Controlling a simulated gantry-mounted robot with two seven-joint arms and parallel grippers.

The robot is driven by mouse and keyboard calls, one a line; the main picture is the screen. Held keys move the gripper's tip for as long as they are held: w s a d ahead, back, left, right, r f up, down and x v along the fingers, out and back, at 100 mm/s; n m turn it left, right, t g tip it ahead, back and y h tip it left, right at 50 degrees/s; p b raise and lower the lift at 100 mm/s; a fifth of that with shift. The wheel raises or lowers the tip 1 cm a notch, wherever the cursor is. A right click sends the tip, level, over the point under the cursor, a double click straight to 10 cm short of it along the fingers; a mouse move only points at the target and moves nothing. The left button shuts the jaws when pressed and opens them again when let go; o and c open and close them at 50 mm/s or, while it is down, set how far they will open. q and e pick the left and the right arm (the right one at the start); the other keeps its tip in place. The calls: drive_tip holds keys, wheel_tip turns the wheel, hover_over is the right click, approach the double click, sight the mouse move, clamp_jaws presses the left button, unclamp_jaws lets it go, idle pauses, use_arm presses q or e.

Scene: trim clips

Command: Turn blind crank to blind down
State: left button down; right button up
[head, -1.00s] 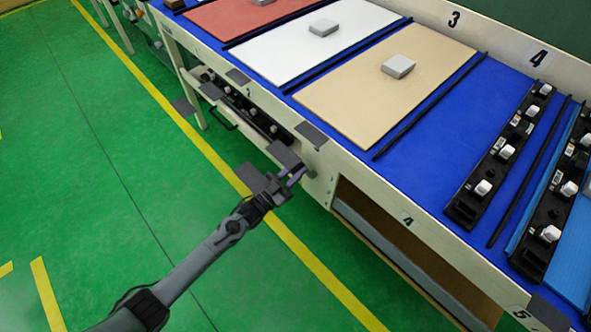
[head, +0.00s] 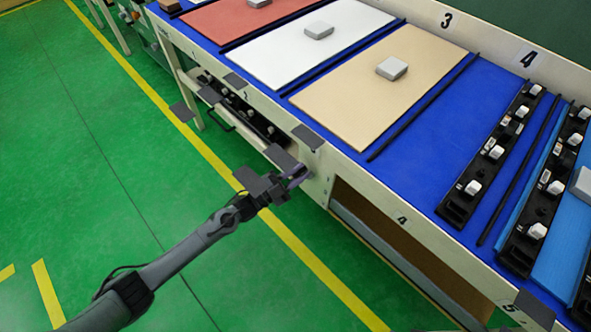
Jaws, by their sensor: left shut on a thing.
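My left gripper (head: 297,174) is at the front of the long bench, at the white post between the drawer bay and the open bay marked 4. The arm comes in from the lower left over the green floor. No blind can be made out clearly. My right gripper is not in view.
Dark flat plates (head: 310,137) jut from the bench front near the gripper. The blue bench top (head: 425,150) carries coloured boards with grey blocks and black strips with white knobs. The green floor (head: 90,200) left of the bench is clear.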

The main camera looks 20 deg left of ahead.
use_arm(q)
drive_tip(key=shift+s+d+f+m+g+p, duration=0.1)
drive_tip(key=shift+s+d+m+g+p, duration=0.2)
drive_tip(key=shift+m, duration=0.55)
drive_tip(key=shift+w+d+f+m+g+p, duration=0.1)
drive_tip(key=shift+m+g+p, duration=0.15)
drive_tip(key=shift+m+g, duration=0.45)
drive_tip(key=shift+s+m, duration=0.1)
drive_tip(key=shift+m, duration=0.25)
drive_tip(key=c, duration=1.2)
unclamp_jaws()
drive_tip(key=shift+o, duration=0.9)
drive_tip(key=shift+r, duration=0.15)
